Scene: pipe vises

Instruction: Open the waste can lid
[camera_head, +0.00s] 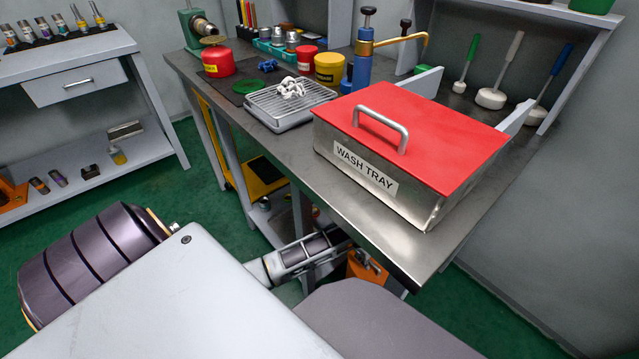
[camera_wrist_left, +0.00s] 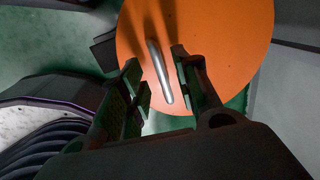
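The round orange waste can lid (camera_wrist_left: 225,45) fills the upper middle of the left wrist view. It looks closed, though its rim is partly out of the picture. Its metal bar handle (camera_wrist_left: 160,75) stands out from the face. My left gripper (camera_wrist_left: 156,64) is open, with one finger on each side of the handle. I see no clear contact between the fingers and the handle. In the head view an orange part (camera_head: 368,268) shows low beside the table, largely hidden, below the end of my arm. My right gripper is not in view.
The steel table (camera_head: 365,225) stands close to my left arm and carries a wash tray with a red lid (camera_head: 430,135). Its front corner overhangs near the orange part. A wire-rack tray (camera_head: 285,105) and jars stand farther back. Green floor is open at left.

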